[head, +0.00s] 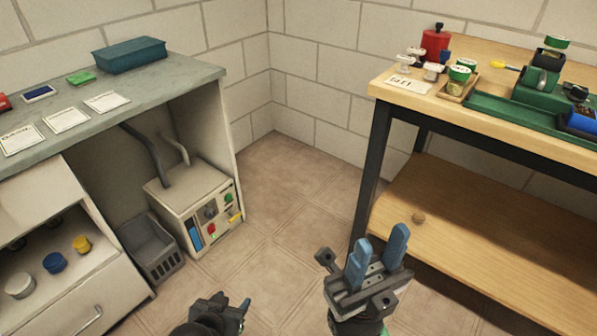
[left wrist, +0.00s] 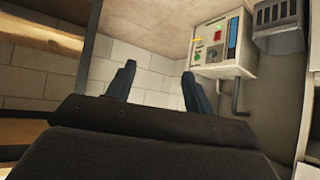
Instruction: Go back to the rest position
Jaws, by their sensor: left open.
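My left gripper (head: 236,308) is low at the bottom middle of the head view, over the tiled floor and partly cut off by the frame edge. In the left wrist view my left gripper (left wrist: 159,76) shows two dark blue fingers well apart, with nothing between them. My right gripper (head: 380,250) is further right in the head view, in front of the wooden table's near leg. Its two blue fingers point up and are apart, with nothing between them.
A grey-topped bench (head: 170,85) stands on the left, with a control box (head: 190,200) and a grey basket (head: 148,245) under it. A wooden table (head: 480,85) with a lower shelf (head: 480,235) stands on the right. Bare floor (head: 295,190) lies between them.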

